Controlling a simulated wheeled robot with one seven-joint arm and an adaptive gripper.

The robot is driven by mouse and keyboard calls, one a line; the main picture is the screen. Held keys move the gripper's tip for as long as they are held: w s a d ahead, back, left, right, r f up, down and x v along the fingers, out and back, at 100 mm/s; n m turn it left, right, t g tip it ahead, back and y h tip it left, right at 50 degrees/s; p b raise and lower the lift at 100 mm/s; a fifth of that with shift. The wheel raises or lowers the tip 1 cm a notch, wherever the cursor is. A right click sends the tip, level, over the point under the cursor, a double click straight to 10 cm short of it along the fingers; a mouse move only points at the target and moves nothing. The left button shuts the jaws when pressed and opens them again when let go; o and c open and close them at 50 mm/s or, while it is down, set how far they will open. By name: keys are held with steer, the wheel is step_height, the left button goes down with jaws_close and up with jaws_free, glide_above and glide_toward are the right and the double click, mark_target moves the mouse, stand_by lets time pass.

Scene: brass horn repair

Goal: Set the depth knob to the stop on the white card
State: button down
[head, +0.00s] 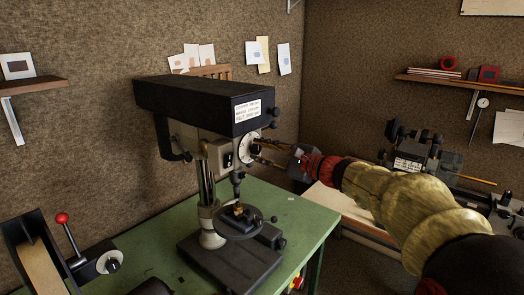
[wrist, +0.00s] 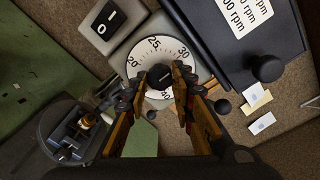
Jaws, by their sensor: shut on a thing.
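The drill press (head: 205,105) stands on the green bench. Its depth dial (head: 246,147) is a white disc on the side of the head. In the wrist view the dial (wrist: 146,51) shows 20, 25 and 30 along its top and part of 40 below. The black depth knob (wrist: 159,76) sits at the dial's centre. My gripper (wrist: 163,86) is shut on the knob, one finger at each side. In the head view my gripper (head: 259,150) reaches the dial from the right. I cannot tell which card is the white card, nor read its stop.
A white label (head: 248,110) with rpm lines is on the press head; white cards (head: 284,59) hang on the wall behind. A black I/O switch (wrist: 108,20) is beside the dial. A vise (wrist: 72,138) lies below. Another machine (head: 412,152) stands at right.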

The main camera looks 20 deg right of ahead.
stand_by(0.4)
steer(key=c, duration=1.5)
jaws_free()
steer(key=v, duration=1.2)
steer(key=shift+f, duration=0.1)
